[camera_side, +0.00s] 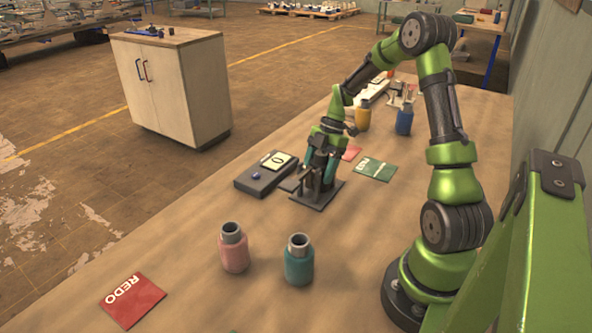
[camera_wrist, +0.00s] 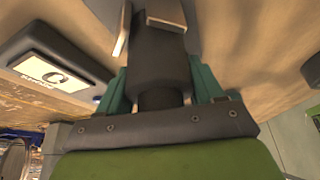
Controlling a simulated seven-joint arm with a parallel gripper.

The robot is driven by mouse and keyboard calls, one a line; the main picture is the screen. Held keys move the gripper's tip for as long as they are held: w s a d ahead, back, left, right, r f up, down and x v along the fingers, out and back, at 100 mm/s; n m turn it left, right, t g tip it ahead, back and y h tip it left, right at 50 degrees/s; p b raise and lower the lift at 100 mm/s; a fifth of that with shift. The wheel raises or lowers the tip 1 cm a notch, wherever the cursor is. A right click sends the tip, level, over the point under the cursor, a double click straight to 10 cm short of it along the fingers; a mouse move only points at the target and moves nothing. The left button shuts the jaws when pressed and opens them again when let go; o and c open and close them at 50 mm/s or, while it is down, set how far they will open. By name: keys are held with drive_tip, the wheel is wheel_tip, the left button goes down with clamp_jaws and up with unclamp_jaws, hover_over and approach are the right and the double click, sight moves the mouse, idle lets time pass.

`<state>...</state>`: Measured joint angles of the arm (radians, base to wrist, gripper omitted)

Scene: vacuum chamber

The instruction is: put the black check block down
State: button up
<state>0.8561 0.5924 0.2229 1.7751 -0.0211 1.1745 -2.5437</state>
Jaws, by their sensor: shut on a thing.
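The black check block (camera_wrist: 158,68) is a dark, rounded body between the teal fingers of my gripper (camera_wrist: 160,88) in the wrist view. In the side view my gripper (camera_side: 320,172) points down over a dark flat base plate (camera_side: 330,190) on the table. My gripper is shut on the block, which shows there only as a dark shape among the fingers. I cannot tell whether the block touches the plate. A grey piece (camera_wrist: 166,12) stands just beyond the block in the wrist view.
A dark box with a lit display (camera_side: 265,175) is left of the gripper. A green card (camera_side: 375,169) lies to the right. Pink (camera_side: 233,250) and teal (camera_side: 299,262) bottles stand in front. Yellow (camera_side: 362,117) and blue (camera_side: 404,121) bottles stand behind. A red REDO card (camera_side: 132,300) lies front left.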

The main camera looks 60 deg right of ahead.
drive_tip(key=shift+f, duration=0.15)
drive_tip(key=o, duration=1.2)
drive_tip(key=shift+o, duration=0.2)
